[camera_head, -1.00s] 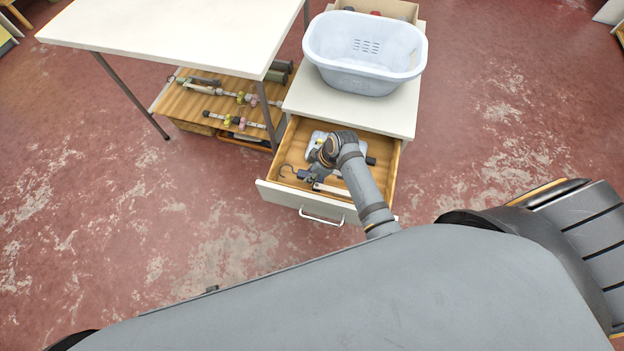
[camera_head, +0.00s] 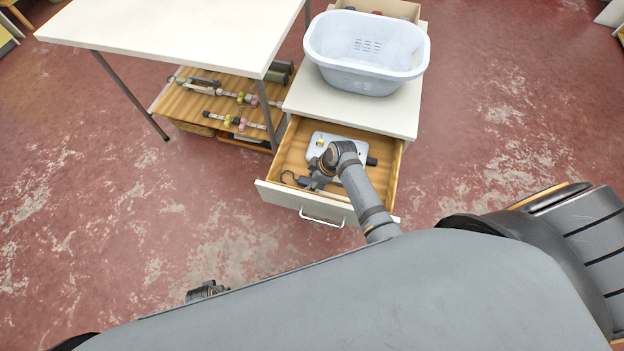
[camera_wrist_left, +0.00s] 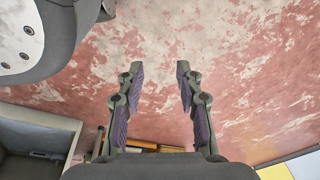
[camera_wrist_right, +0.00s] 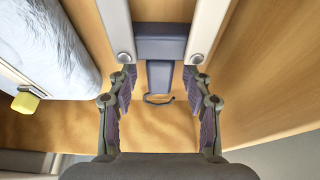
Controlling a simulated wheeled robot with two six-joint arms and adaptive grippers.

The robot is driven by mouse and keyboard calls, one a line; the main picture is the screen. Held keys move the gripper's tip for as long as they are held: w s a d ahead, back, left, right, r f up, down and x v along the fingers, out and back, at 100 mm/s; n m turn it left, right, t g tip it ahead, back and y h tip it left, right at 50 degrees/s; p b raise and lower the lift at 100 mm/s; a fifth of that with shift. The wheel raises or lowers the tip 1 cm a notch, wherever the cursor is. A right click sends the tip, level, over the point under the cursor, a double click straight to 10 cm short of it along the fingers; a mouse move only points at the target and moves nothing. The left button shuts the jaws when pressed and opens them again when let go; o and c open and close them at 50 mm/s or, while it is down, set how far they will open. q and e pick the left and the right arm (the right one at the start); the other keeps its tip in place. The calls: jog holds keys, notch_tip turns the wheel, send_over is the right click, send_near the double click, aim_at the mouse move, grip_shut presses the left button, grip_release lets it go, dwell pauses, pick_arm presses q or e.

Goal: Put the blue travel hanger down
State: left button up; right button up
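The blue travel hanger (camera_wrist_right: 172,45) is in the open drawer (camera_head: 384,186). In the right wrist view it has a blue-grey middle, two pale arms and a dark hook (camera_wrist_right: 158,99). In the head view my right arm hides most of it, but a dark hook shows at the drawer's left (camera_head: 287,177). My right gripper (camera_wrist_right: 160,72) is open over the hanger, with its fingertips apart on either side of the blue middle, close to the arm ends. I cannot tell whether they touch. My left gripper (camera_wrist_left: 160,66) is open and empty above the red floor.
A pale object with a yellow knob (camera_head: 321,142) lies in the drawer beside my right gripper. A pale blue basin (camera_head: 366,50) stands on the cabinet top (camera_head: 405,118). A white table (camera_head: 180,30) and a low wooden shelf (camera_head: 190,103) stand left. The floor in front is clear.

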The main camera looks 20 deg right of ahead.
pick_arm(q)
jog(key=s+f+p, duration=0.1)
jog(key=s+p, duration=0.3)
jog(key=s, duration=0.2)
jog(key=shift+s+a+f, duration=0.15)
jog(key=shift+s+a, duration=0.05)
jog(key=shift+a, duration=0.05)
pick_arm(e)
jog(key=v, duration=1.2)
jog(key=shift+w+r, duration=0.1)
